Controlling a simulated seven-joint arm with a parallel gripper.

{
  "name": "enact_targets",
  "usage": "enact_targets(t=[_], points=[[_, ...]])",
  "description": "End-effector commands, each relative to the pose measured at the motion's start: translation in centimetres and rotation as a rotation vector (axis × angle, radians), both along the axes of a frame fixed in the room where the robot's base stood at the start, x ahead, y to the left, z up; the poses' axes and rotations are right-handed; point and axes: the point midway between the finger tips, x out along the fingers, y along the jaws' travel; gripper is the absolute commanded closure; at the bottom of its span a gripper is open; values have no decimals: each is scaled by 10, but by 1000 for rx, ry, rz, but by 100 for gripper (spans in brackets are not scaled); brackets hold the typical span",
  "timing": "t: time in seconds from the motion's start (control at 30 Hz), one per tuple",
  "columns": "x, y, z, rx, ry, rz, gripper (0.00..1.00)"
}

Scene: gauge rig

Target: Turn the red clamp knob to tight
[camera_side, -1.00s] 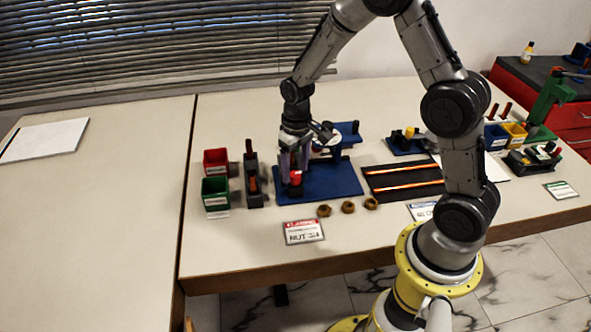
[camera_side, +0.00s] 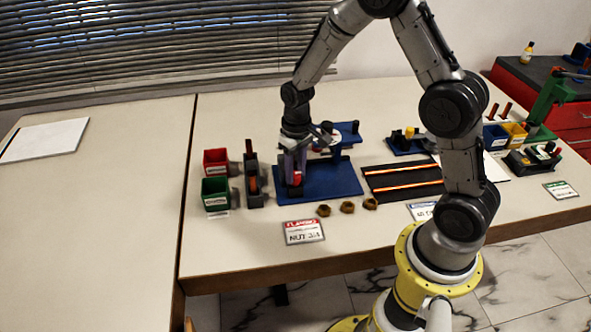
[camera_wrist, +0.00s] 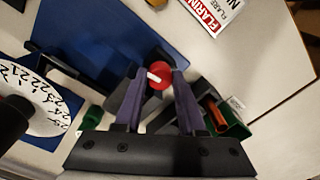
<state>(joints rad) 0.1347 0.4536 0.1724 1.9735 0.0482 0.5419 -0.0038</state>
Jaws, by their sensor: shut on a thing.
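The red clamp knob (camera_wrist: 161,88) sits between my finger pads in the wrist view, with a white pointer mark on its top. In the side view the red knob (camera_side: 297,178) shows partly behind a finger, near the front left of the blue base plate (camera_side: 335,184). My gripper (camera_wrist: 158,77) is shut on the knob, one finger on each side. It also shows in the side view (camera_side: 294,181), pointing down. Any tight or loose marking cannot be made out.
A white numbered dial (camera_wrist: 42,103) stands left in the wrist view. Red (camera_side: 216,161) and green (camera_side: 215,193) bins and a dark holder (camera_side: 252,178) stand left of the plate. Brown nuts (camera_side: 347,207) and a label card (camera_side: 304,232) lie in front. The table farther left is mostly clear.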

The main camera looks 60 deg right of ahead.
Motion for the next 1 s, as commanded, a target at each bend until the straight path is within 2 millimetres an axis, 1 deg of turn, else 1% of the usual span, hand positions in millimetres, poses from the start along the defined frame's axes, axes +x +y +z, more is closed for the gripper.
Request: enact_targets(t=[0.23,0.57,0.6,0.67,0.7,0.73,1.0], points=[[0,0,0,0,0,-139,100],[0,0,1,1,0,-160,100],[0,0,1,1,0,-160,54],[0,0,1,1,0,-159,43],[0,0,1,1,0,-159,36],[0,0,0,0,0,-158,31],[0,0,1,0,0,-157,31]])
